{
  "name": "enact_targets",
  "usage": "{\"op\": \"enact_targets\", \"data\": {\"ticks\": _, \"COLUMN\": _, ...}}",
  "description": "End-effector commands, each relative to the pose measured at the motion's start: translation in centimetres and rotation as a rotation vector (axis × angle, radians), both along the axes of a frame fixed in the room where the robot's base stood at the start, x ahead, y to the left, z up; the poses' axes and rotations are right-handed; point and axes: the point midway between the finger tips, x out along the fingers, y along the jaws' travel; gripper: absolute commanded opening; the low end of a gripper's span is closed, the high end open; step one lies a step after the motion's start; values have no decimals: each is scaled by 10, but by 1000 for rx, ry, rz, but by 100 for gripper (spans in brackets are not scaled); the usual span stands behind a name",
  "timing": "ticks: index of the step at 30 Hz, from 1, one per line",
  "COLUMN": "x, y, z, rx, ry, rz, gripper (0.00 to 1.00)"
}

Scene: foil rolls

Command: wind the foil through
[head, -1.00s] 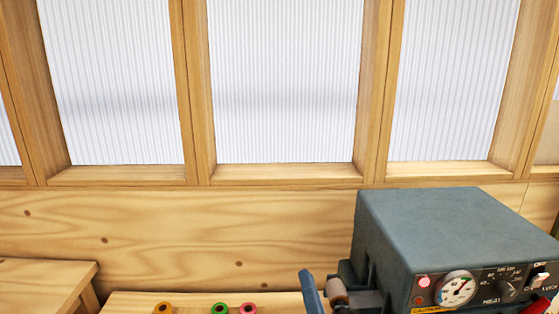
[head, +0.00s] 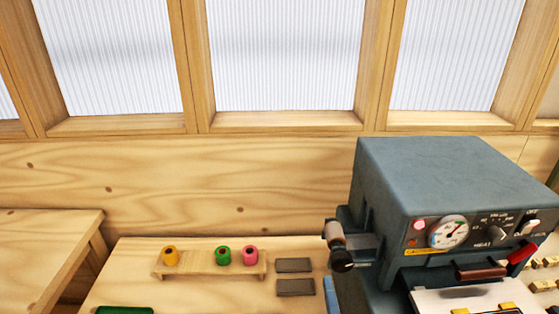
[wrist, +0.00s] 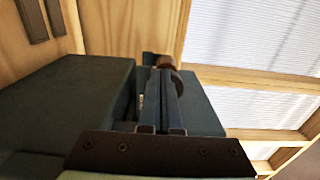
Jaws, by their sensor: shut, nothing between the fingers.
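The grey-blue machine (head: 430,165) stands at the right, with a dial, knobs and a red lamp on its front. On its left side is a small pinkish-brown roller (head: 335,236) with a black knob (head: 342,261) below it. Yellow-orange (head: 170,257), green (head: 223,256) and pink (head: 250,257) rolls stand on a low wooden rack (head: 205,271). In the wrist view my gripper (wrist: 164,78) is shut and empty, its fingers side by side. A brown roller-like part (wrist: 165,62) shows just past the tips; I cannot tell if they touch.
Two dark flat pads (head: 295,277) lie on the wooden bench (head: 200,296) between rack and machine. A slim blue piece (head: 331,296) shows beside the machine; its whole shape is hidden. A second wooden table (head: 45,235) is at the left. A panelled wall is behind.

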Motion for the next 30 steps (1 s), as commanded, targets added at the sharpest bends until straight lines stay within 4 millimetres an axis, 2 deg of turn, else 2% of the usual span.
{"op": "enact_targets", "data": {"ticks": 3, "x": 13, "y": 0, "z": -1, "rx": -1, "ry": -1, "rz": 0, "gripper": 0}}
{"op": "enact_targets", "data": {"ticks": 9, "x": 25, "y": 1, "z": 0, "rx": -1, "ry": -1, "rz": 1, "gripper": 0}}
{"op": "enact_targets", "data": {"ticks": 30, "x": 26, "y": -2, "z": 1, "rx": -1, "ry": -1, "rz": 0, "gripper": 0}}
